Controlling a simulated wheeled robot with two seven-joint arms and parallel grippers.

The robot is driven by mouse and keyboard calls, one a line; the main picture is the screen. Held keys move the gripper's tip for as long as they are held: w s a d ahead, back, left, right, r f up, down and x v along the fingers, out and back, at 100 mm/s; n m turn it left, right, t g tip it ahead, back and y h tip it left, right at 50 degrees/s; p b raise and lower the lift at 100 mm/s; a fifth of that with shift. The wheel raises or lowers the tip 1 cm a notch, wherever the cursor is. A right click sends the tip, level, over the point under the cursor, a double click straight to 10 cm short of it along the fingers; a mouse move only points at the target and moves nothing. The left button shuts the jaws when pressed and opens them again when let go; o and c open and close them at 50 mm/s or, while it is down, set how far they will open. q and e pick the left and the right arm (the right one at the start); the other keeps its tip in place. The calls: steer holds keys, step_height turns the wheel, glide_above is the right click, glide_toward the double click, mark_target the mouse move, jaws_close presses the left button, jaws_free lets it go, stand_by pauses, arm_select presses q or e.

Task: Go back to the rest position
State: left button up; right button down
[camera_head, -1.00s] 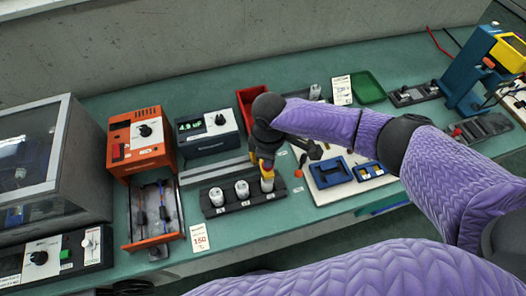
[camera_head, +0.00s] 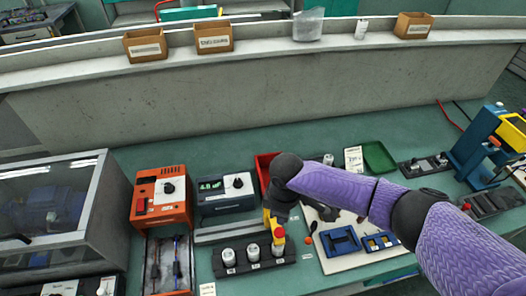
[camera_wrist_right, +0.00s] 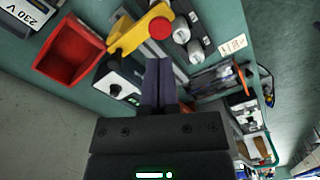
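My right gripper (camera_head: 282,208) hangs over the back right of the black holder (camera_head: 283,257), at the end of my purple arm. In the right wrist view its two dark fingers (camera_wrist_right: 157,68) lie close together, with nothing visible between them. A yellow part with a red round knob (camera_head: 279,233) is beside the gripper at the holder's right end; it also shows in the right wrist view (camera_wrist_right: 159,28), beyond the fingertips. White cylindrical parts (camera_head: 228,257) stand upright in the holder. The rightmost one is partly hidden. My left gripper is not in view.
An orange unit (camera_head: 161,197) and a grey display unit (camera_head: 224,195) stand behind. A red bin (camera_head: 264,166) is close behind the arm. A glass-fronted cabinet (camera_head: 60,210) is at left, a blue press (camera_head: 478,150) at right. Cardboard boxes (camera_head: 144,45) line the back ledge.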

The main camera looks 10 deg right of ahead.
steer(key=s+a+m+y, duration=0.1)
steer(key=s+a+y, duration=0.3)
steer(key=s+a, duration=0.55)
steer(key=s+d+r+m+t+h, duration=0.35)
steer(key=s+d+m, duration=0.5)
steer(key=d, duration=0.55)
step_height(320, 180, down, 27)
steer(key=s+g+b, duration=0.2)
steer(key=s+b, duration=0.1)
steer(key=b, duration=0.6)
steer(key=s+d+f+b, duration=0.3)
steer(key=s+f+b, duration=0.3)
steer(key=s+f, duration=0.7)
step_height(320, 180, down, 4)
steer(key=shift+r+g+h, duration=0.2)
steer(key=shift+g+h, duration=0.15)
steer(key=shift+g, duration=0.1)
